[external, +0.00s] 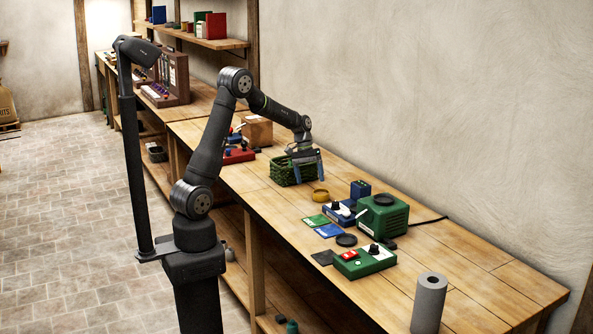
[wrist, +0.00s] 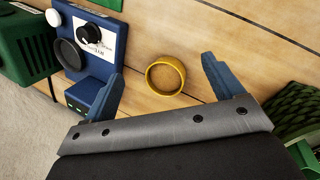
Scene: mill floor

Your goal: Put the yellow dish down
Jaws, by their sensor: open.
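The yellow dish (external: 320,195) rests on the wooden bench, just right of the green basket in the external view. In the wrist view the dish (wrist: 166,76) shows as a round yellow ring lying on the boards. My gripper (external: 306,166) is above the bench near the basket. Its two blue fingers are spread apart, and my gripper (wrist: 163,78) is open and empty in the wrist view. The dish appears between and beyond the fingertips, with no finger seen touching it.
The green basket (external: 287,172) stands close to the dish. A blue control box (external: 339,214) with a black knob and a green machine (external: 383,217) stand to the right. Green and blue cards (external: 329,230) lie nearer the front edge. Bare boards surround the dish.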

